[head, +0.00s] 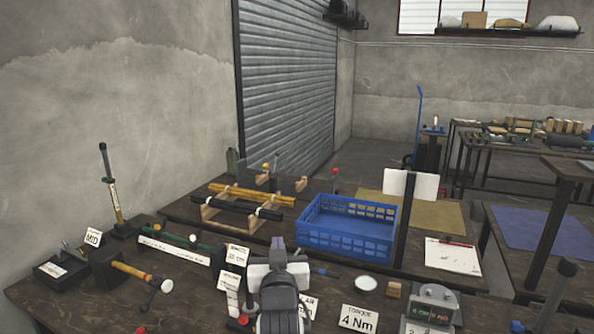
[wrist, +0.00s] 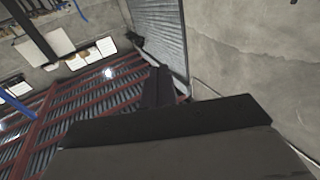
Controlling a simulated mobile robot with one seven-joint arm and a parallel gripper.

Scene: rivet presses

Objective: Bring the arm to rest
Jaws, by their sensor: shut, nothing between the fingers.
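My arm rises at the bottom middle of the head view, in front of the workbench (head: 60,290). My gripper (head: 278,243) is at its top, with dark fingers together and nothing between them. In the wrist view my gripper (wrist: 158,85) shows as a dark pair of fingers beyond its wide dark body. That view looks up toward the ceiling beams (wrist: 75,95) and the roller shutter (wrist: 160,35), so the gripper points upward. I see no contact with any object. My arm hides part of the bench behind it.
A blue crate (head: 345,245) stands behind and right of my arm. A hammer (head: 140,275), small presses and label cards crowd the bench at left. A torque card (head: 358,319) and a dark post (head: 405,220) stand at right. The space above the bench is mostly open.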

